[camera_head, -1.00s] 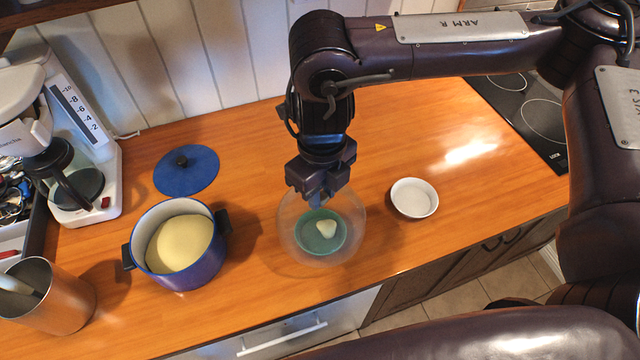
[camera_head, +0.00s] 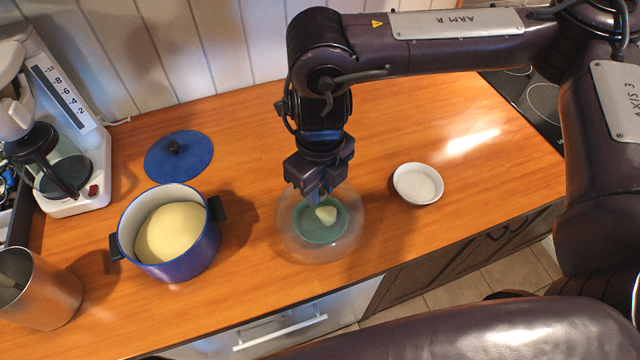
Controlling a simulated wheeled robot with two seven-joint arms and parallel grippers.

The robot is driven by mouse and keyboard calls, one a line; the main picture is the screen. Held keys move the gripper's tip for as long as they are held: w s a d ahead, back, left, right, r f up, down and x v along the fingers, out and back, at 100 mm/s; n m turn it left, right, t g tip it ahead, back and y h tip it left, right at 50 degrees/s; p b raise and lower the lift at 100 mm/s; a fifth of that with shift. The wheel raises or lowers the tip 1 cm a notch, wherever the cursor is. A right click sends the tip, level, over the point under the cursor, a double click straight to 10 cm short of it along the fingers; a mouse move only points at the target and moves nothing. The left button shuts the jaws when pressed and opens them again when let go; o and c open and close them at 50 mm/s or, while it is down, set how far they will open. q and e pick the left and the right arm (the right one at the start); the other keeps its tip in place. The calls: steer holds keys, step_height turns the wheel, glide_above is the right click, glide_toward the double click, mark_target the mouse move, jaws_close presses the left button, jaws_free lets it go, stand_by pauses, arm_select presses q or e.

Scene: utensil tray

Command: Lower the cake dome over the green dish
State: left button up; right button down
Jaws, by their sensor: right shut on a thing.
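The cake dome (camera_head: 290,238) is clear and see-through, with a faint round rim. It shows around the green dish (camera_head: 318,236), which sits on the wooden counter and holds a pale wedge-shaped piece (camera_head: 326,214). My right gripper (camera_head: 318,192) points down from above and is shut on the top of the dome; its fingertips partly hide the knob. The dish lies inside the dome's outline as seen from above. I cannot tell whether the dome's rim touches the counter. My left gripper is not in view.
A white bowl (camera_head: 418,184) stands to the right of the dome. A blue pot (camera_head: 185,262) with pale contents and its blue lid (camera_head: 190,162) are on the left. A coffee maker (camera_head: 88,180) and a copper container (camera_head: 52,298) stand farther left. A hob (camera_head: 545,105) is at right.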

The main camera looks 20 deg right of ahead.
steer(key=shift+f+b, duration=0.4)
steer(key=shift+f, duration=0.2)
steer(key=c, duration=1.1)
jaws_free()
step_height(320, 180, up, 5)
steer(key=p, duration=0.5)
steer(key=shift+r, duration=0.1)
